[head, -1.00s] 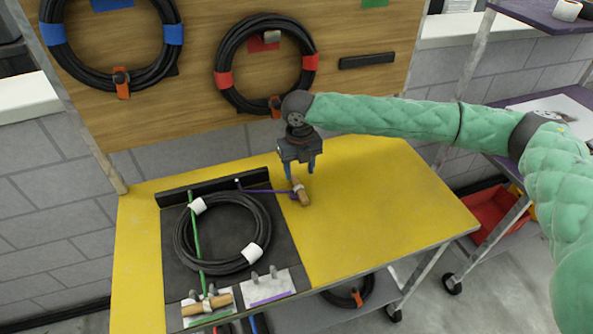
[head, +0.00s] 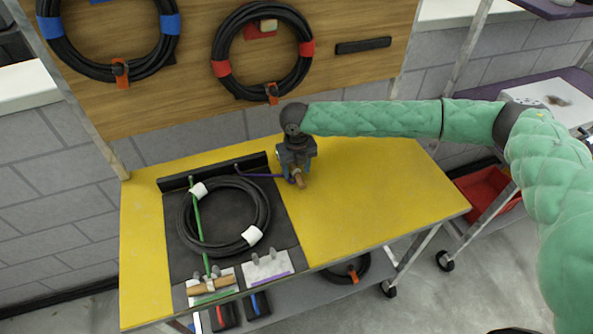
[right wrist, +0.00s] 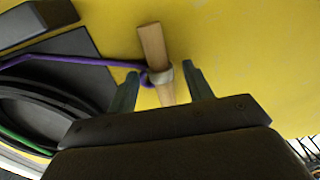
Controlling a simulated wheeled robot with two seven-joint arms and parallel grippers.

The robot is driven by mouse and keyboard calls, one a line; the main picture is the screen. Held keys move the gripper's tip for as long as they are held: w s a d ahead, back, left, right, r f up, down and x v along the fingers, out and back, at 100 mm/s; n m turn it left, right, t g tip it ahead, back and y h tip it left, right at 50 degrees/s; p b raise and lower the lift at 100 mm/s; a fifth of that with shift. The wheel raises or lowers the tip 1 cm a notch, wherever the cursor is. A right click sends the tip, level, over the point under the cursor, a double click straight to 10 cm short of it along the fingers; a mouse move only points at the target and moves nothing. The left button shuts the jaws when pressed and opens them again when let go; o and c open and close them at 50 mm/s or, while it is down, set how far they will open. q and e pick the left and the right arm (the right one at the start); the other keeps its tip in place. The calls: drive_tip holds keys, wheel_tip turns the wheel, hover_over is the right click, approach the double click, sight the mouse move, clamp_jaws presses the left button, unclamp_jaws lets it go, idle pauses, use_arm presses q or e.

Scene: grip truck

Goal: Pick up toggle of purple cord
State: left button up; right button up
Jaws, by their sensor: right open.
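The wooden toggle (head: 300,179) of the purple cord lies on the yellow table top (head: 370,210), right of the black mat. In the right wrist view the toggle (right wrist: 153,48) is a light wooden rod with a pale band where the purple cord (right wrist: 80,61) joins it. In the head view the purple cord (head: 262,175) runs left to the black bar on the mat. My right gripper (head: 298,176) is low over the toggle. In the wrist view its open fingers (right wrist: 160,88) stand either side of the toggle, with gaps visible. My left gripper is not in view.
A black cable coil (head: 265,208) with white bands lies on the black mat (head: 180,263). A green cord (head: 199,225) crosses it to another wooden toggle (head: 212,285) in a clip at the front. The table's right half is clear.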

sight(298, 171)
drive_tip(key=shift+f, duration=0.2)
drive_tip(key=c, duration=1.1)
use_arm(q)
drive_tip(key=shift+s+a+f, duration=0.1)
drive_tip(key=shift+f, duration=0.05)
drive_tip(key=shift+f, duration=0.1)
use_arm(e)
drive_tip(key=shift+r, duration=0.15)
